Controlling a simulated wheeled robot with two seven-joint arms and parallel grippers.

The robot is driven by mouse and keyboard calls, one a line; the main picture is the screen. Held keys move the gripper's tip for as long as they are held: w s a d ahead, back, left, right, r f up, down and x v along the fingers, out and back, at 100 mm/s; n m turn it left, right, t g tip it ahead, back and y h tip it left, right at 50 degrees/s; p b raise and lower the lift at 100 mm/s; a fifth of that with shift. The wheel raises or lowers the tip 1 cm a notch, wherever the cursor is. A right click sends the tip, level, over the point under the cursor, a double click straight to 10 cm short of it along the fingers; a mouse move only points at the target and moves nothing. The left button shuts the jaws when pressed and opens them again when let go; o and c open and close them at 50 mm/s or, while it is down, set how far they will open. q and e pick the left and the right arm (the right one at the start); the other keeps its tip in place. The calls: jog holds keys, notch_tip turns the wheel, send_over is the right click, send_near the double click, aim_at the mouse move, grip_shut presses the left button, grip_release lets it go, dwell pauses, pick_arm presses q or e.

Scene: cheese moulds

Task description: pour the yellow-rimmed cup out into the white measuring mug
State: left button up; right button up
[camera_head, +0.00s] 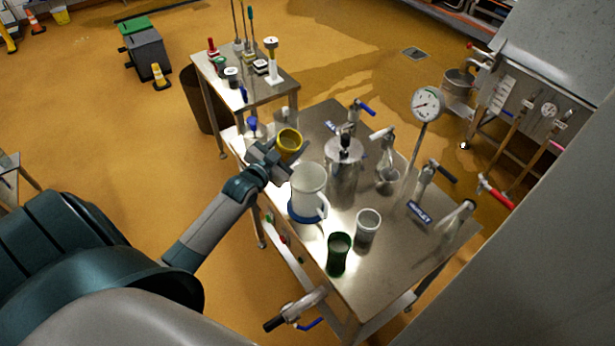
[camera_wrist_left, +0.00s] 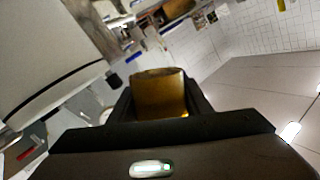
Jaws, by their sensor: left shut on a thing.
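The yellow-rimmed cup (camera_head: 289,140) is in my left gripper (camera_head: 276,155), at the left side of the steel table. It also shows as a yellow-brown cup between the fingers (camera_wrist_left: 160,95) in the left wrist view. The left gripper is shut on it. The white measuring mug (camera_head: 308,188) stands upright on the table on a blue base, just below and right of the cup, its handle toward the lower right. The cup and mug appear close but apart. The cup's contents cannot be made out. My right gripper is not in view.
A steel canister (camera_head: 344,170) stands right of the mug. A green cup (camera_head: 338,254) and a grey cup (camera_head: 367,227) stand nearer the front. A dial gauge (camera_head: 427,104) and several taps line the right side. A smaller table (camera_head: 238,92) with bottles stands behind.

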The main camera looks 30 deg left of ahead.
aim_at(296, 140)
pick_arm(q)
jog(key=shift+s+d+r+m+t+b, duration=0.15)
jog(key=shift+d+r+m+b, duration=0.25)
jog(key=shift+m, duration=0.3)
jog(key=shift+w+d+r+m+t+b, duration=0.15)
jog(key=shift+d+r+m, duration=0.3)
jog(key=shift+m, duration=0.25)
jog(key=shift+s+d+r+m+b, duration=0.15)
jog(key=shift+r+m+b, duration=0.3)
jog(key=shift+m, duration=0.35)
jog(key=shift+f+m+b, duration=0.2)
jog(key=shift+m+b, duration=0.2)
jog(key=shift+b, duration=0.2)
jog(key=shift+f+m+t+b, duration=0.1)
jog(key=shift+m+t+b, duration=0.25)
jog(key=shift+b, duration=0.2)
jog(key=shift+r+m, duration=0.3)
jog(key=shift+m, duration=0.15)
jog(key=shift+r+m+b, duration=0.25)
jog(key=shift+m+b, duration=0.25)
jog(key=shift+f+m+b, duration=0.1)
jog(key=shift+m+b, duration=0.2)
jog(key=shift+b, duration=0.15)
jog(key=shift+f+m+t+b, duration=0.15)
jog(key=shift+m+t+b, duration=0.2)
jog(key=shift+m+b, duration=0.35)
